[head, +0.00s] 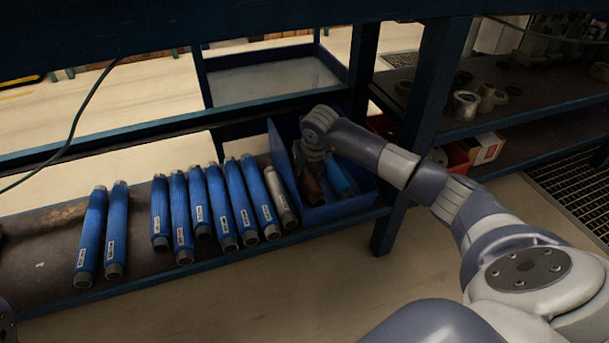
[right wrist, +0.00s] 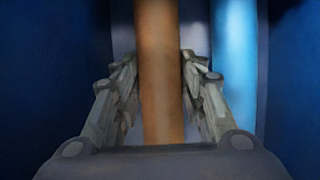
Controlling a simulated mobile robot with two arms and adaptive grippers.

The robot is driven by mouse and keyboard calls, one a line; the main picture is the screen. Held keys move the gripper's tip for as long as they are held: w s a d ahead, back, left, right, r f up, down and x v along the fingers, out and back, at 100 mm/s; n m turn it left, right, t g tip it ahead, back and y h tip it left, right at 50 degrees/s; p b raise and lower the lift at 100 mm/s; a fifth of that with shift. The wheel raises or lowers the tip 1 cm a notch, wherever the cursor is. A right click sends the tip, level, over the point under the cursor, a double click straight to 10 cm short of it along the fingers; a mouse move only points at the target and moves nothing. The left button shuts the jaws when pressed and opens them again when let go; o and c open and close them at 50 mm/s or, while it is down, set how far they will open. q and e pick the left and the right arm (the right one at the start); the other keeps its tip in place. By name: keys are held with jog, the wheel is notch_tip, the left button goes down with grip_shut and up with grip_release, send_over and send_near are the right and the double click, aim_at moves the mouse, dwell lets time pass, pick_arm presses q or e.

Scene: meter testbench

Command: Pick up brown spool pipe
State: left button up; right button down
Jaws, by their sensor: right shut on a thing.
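In the right wrist view the brown pipe (right wrist: 160,75) runs upright between the two fingers. My right gripper (head: 314,154) reaches down into the bin, and its fingers, also in the right wrist view (right wrist: 160,105), are shut on the brown pipe. A blue pipe (head: 338,178) is beside it in the same bin, to the right.
The blue bin (head: 330,212) has raised walls close around the gripper. Several blue pipes (head: 217,200) and a grey pipe (head: 280,196) lie in a row to its left. A blue shelf post (head: 421,100) stands close to my right arm. An upper beam crosses above.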

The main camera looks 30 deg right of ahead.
jog(key=shift+r+p, duration=0.25)
jog(key=shift+p, duration=0.05)
